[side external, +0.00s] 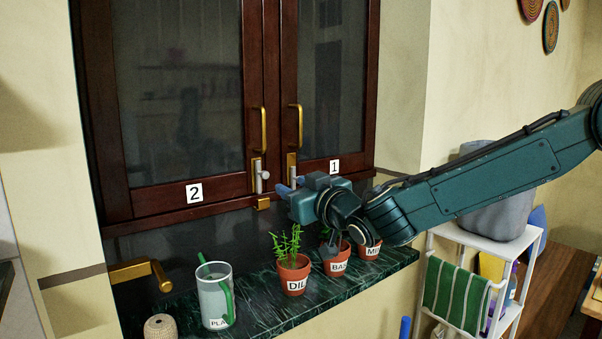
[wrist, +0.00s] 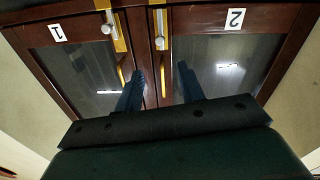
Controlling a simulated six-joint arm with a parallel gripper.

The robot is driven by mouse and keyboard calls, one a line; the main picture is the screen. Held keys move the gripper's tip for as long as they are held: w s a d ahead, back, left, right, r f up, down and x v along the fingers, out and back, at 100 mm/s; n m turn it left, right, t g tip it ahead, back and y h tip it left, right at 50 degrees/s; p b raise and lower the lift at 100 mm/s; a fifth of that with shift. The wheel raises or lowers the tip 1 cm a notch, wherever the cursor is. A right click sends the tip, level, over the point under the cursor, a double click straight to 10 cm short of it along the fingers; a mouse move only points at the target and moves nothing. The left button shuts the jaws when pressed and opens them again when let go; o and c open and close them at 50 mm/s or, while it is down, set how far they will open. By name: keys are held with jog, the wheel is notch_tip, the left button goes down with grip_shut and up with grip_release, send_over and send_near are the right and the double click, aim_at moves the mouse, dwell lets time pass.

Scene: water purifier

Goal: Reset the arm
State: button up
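My gripper (side external: 284,187) is in front of the dark wooden window or cabinet doors, near the lower latches between panels 1 and 2. In the wrist view its two blue fingers (wrist: 160,82) stand apart with nothing between them. It is open and empty. The door marked 1 (side external: 330,90) and the door marked 2 (side external: 185,100) look shut. Each has a gold handle; the handle of door 2 (side external: 263,128) and the handle of door 1 (side external: 299,128) are above my gripper.
A dark green marble sill (side external: 260,316) lies below my arm. Potted herbs stand on it: DILL (side external: 293,278), one labelled BAS (side external: 338,266) and a third (side external: 371,251). A clear jug (side external: 214,300) stands at left. A white shelf (side external: 484,240) is at right.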

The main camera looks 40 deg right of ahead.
jog(key=s+d+f+m+g, duration=0.2)
jog(key=s+d+g, duration=0.4)
jog(key=s+d, duration=0.6)
jog(key=s+f+g, duration=0.3)
jog(key=s, duration=1)
jog(key=s+a+f+n+g+y, duration=0.1)
jog(key=s+f+g, duration=0.2)
jog(key=s, duration=1)
jog(key=shift+f, duration=0.7)
